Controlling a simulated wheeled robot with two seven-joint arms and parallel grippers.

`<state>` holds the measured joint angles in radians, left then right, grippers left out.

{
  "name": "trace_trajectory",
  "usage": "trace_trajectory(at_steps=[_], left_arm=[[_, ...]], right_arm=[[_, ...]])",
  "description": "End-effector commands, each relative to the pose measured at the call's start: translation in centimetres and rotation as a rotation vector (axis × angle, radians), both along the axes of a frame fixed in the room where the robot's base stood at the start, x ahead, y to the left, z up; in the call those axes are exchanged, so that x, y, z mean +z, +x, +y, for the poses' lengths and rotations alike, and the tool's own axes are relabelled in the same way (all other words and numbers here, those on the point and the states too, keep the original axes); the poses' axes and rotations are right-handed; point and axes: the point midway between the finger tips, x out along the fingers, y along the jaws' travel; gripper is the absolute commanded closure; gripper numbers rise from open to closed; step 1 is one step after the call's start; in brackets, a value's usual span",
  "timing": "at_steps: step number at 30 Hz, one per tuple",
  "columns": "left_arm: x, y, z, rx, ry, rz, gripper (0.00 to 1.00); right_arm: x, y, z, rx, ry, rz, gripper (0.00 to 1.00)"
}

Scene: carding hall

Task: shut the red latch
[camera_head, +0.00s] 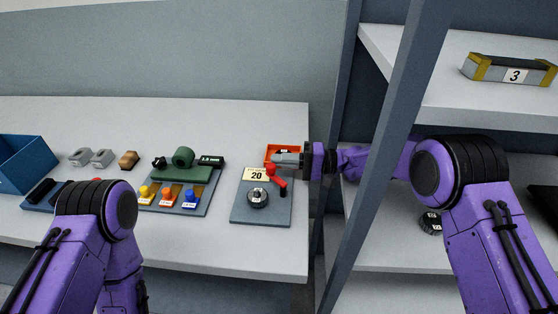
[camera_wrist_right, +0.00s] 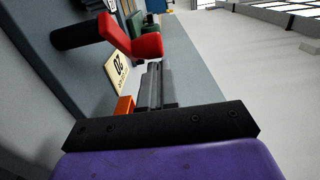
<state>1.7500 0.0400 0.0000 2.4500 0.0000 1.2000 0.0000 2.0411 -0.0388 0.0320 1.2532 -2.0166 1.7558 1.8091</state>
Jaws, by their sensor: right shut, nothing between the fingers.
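The red latch (camera_head: 276,178) is on a grey panel (camera_head: 241,214) on the table, beside a white label reading 20. In the head view its red arm slants down to the right. The latch (camera_wrist_right: 146,46) also shows in the right wrist view, just beyond the fingertips and to their left. My right gripper (camera_head: 277,159) is shut and empty, at the upper edge of the panel just above the latch. Its closed fingers (camera_wrist_right: 155,78) show in the wrist view; I cannot tell whether they touch the latch. My left arm enters at lower left, its gripper out of view.
An orange-red tray (camera_head: 271,149) lies partly behind my right gripper. A dark board with coloured knobs (camera_head: 168,194) is to the left. A grey shelf post (camera_head: 385,140) stands on the right.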

Motion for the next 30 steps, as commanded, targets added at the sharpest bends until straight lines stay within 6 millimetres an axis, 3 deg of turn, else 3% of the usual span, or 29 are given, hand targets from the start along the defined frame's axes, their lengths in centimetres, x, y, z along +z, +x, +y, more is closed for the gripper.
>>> trace_trajectory(at_steps=[9, 13, 26, 29, 30], left_arm=[[-0.4, 0.0, 0.0, 0.000, 0.000, 0.000, 0.40], [-0.6, 0.0, 0.0, 0.000, 0.000, 0.000, 0.40], [-0.6, 0.0, 0.0, 0.000, 0.000, 0.000, 0.40], [-1.4, 0.0, 0.0, 0.000, 0.000, 0.000, 0.40], [-2.1, 0.0, 0.0, 0.000, 0.000, 0.000, 0.40]], right_arm=[[-0.1, 0.9, -6.8, -0.009, 0.001, 0.001, 1.00], [-0.1, 1.1, -8.6, -0.008, 0.000, 0.000, 1.00], [0.1, 1.2, -9.1, -0.007, 0.005, -0.002, 1.00], [1.6, 2.2, -8.8, -0.050, 0.071, -0.044, 1.00], [3.1, 3.1, -8.7, -0.090, 0.133, -0.081, 1.00]])
